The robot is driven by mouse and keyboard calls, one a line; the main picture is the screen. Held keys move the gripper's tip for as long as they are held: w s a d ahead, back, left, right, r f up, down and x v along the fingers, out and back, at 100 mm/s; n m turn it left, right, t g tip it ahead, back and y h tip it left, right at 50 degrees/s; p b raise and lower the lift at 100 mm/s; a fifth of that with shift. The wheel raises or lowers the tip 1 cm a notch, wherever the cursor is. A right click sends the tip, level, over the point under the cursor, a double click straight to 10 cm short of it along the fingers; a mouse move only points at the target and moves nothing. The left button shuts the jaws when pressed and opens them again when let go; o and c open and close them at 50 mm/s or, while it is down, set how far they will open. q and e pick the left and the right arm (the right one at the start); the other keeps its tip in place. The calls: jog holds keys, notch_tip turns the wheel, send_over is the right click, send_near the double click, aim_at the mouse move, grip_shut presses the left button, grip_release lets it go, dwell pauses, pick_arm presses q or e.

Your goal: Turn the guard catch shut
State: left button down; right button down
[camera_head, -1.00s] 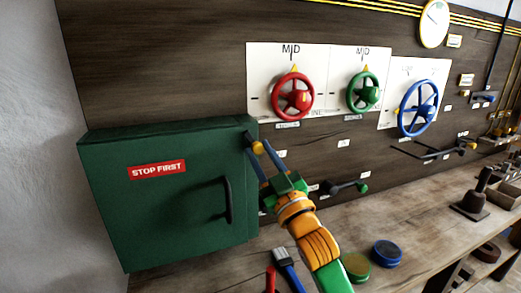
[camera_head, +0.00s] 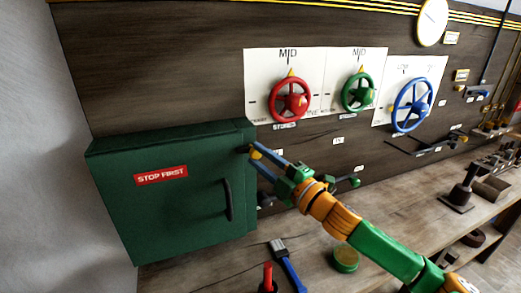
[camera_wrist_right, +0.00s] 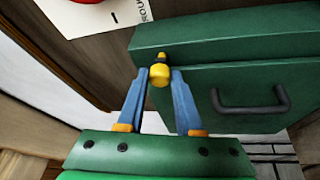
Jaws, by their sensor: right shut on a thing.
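The green guard box (camera_head: 180,215), with a red STOP FIRST label and a dark handle, has its lid closed against the box as far as I can see. The guard catch (camera_head: 243,149) is a small dark lever with a yellow knob at the box's upper right edge. The yellow knob also shows in the right wrist view (camera_wrist_right: 160,73). My right gripper (camera_head: 257,157) comes in from the lower right, and its blue fingers are shut on the knob. The fingers hide part of the catch in the head view. My left gripper is out of view.
Red (camera_head: 291,100), green (camera_head: 359,91) and blue (camera_head: 413,104) handwheels are on the wall panel right of the box. A brush (camera_head: 285,264) and a round green tin (camera_head: 345,260) are on the bench below my right arm. A dark lever (camera_head: 463,191) stands farther right.

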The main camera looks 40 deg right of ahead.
jog(key=shift+r+n+g+p, duration=0.15)
jog(key=shift+n+g+p, duration=0.15)
jog(key=shift+n+p, duration=0.55)
jog(key=c, duration=0.7)
grip_release()
jog(key=shift+o, duration=0.6)
jog(key=shift+w+d, duration=0.1)
jog(key=shift+s+f, duration=0.3)
jog(key=shift+s, duration=0.25)
jog(key=s+d, duration=0.1)
jog(key=s, duration=0.5)
jog(key=shift+f, duration=0.15)
